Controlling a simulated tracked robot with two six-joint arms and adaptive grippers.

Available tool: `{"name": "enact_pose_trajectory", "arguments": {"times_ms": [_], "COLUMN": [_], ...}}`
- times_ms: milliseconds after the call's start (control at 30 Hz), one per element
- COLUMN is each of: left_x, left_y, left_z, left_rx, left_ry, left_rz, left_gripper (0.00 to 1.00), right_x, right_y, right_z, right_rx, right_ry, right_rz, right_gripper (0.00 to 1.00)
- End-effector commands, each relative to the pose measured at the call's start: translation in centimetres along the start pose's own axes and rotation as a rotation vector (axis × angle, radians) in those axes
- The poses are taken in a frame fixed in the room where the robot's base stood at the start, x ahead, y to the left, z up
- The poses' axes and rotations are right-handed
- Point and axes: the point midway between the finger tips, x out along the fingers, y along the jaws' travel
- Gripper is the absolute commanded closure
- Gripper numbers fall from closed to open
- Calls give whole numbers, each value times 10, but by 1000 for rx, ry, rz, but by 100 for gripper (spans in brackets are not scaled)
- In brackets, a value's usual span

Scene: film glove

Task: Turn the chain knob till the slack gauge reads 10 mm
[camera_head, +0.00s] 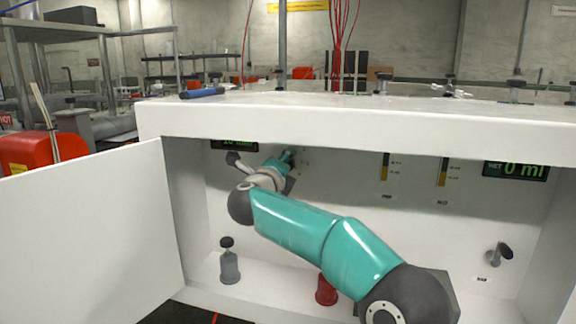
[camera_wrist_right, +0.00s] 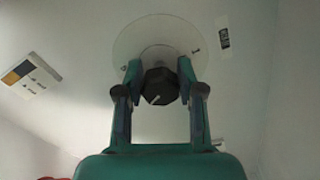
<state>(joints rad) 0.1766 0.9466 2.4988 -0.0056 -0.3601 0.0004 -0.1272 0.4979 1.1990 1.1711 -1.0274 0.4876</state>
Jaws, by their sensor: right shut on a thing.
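My right arm reaches into the white cabinet, and its teal gripper (camera_head: 287,160) is at the back wall, small and partly hidden by my wrist. In the right wrist view the gripper (camera_wrist_right: 160,90) is shut on a dark faceted knob (camera_wrist_right: 160,88), with a finger on each side. A short pale mark shows on the knob's face. A pale round dial plate (camera_wrist_right: 145,40) lies behind the knob. A dark display with green digits (camera_head: 236,146) is on the wall left of the gripper; the counter edge cuts it, and its reading is unclear. My left gripper is not in view.
The cabinet's white top (camera_head: 350,115) overhangs the arm. An open white door (camera_head: 85,230) stands at left. A grey bottle (camera_head: 229,265) and a red container (camera_head: 326,290) stand on the cabinet floor.

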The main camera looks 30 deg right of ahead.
Motion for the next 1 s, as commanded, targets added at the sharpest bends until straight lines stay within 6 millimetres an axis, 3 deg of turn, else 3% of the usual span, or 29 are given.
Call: {"name": "enact_pose_trajectory", "arguments": {"times_ms": [33,267,300,433,767,1000], "left_x": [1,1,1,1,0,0], "left_y": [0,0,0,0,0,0], "left_z": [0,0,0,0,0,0], "left_rx": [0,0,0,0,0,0], "left_ry": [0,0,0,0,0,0], "left_rz": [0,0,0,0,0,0], "left_gripper": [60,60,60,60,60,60], "right_x": [0,0,0,0,-1,-24], "right_y": [9,8,8,7,3,2], "right_z": [-2,-2,-2,-2,-1,0], "right_rx": [-4,-5,-5,-4,-2,-2], "right_ry": [7,8,8,7,4,1], "right_rz": [14,14,14,12,7,7], "right_gripper": [97,97,57,36,36,36]}}
